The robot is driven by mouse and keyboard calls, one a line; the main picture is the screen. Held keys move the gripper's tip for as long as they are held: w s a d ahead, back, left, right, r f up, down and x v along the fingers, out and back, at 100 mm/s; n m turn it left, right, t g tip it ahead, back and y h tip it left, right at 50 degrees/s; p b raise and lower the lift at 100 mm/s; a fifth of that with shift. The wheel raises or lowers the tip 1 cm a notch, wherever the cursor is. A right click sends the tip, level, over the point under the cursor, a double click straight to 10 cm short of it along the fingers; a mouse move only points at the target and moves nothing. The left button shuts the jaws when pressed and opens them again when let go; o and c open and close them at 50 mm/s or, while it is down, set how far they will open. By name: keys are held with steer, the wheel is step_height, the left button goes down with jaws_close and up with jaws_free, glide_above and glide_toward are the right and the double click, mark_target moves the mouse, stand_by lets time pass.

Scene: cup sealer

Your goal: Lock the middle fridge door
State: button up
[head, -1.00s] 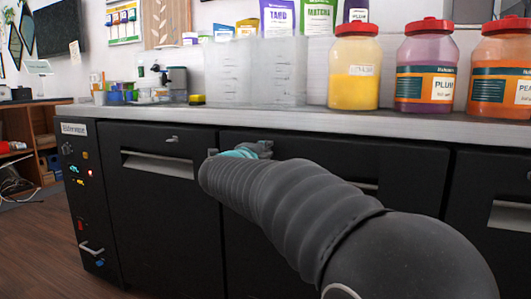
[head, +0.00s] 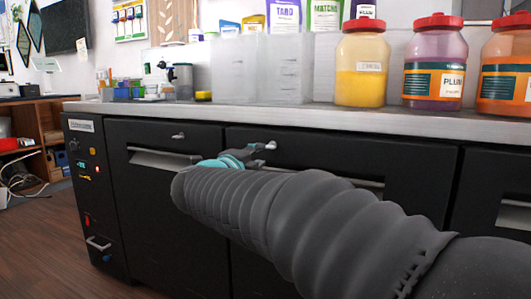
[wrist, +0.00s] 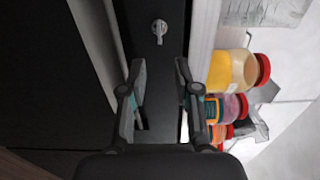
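The middle fridge door (head: 410,170) is black and appears shut, with a recessed handle partly hidden behind my arm. A small silver lock knob (head: 271,145) shows near its upper left, right beside my gripper (head: 245,155). In the wrist view, a silver lock knob (wrist: 159,30) stands on the black door face, ahead of the fingertips. My gripper (wrist: 160,65) is open and empty there, its fingers spread to either side of the knob's line. The fingers appear short of the knob; contact is not visible.
The left fridge door (head: 160,200) has its own silver lock (head: 178,135) and handle recess. Above runs the grey counter (head: 330,119), holding a yellow jar (head: 361,80), a purple jar (head: 432,75) and clear containers. Open floor (head: 45,235) lies to the left.

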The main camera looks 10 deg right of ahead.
steer(key=shift+v, duration=1.5)
